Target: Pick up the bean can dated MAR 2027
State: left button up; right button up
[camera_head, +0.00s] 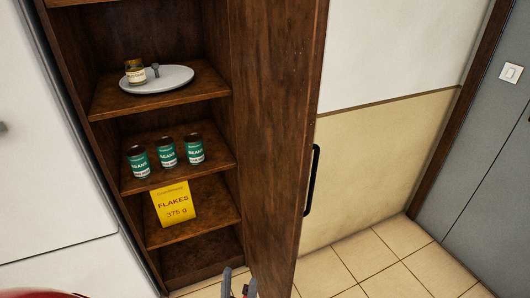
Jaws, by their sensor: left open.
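Three bean cans with green labels stand upright in a row on the middle shelf (205,169): a left can (139,162), a middle can (166,152) and a right can (194,149). Each has a small line of print low on its label, too small to read, so I cannot tell which is dated MAR 2027. The tips of my left gripper (238,287) show at the bottom edge, open, well below and in front of the cans. My right gripper is not in view.
A yellow flakes box (174,204) stands on the shelf below. Above, a small jar (135,72) sits on a grey round tray (170,84). The wooden cabinet door (272,120) stands open on the right. Tiled floor (380,262) is clear beyond it.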

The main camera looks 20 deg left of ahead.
aim_at(193, 141)
jog(key=i+l+u, duration=0.2)
jog(key=l+u, duration=0.2)
jog(key=i+l+u, duration=0.2)
jog(key=u, duration=0.15)
jog(key=i+l+u, duration=0.1)
jog(key=l+u, duration=0.3)
jog(key=l, duration=0.15)
jog(key=l+u, duration=0.75)
jog(key=l, duration=0.2)
jog(key=j, duration=0.25)
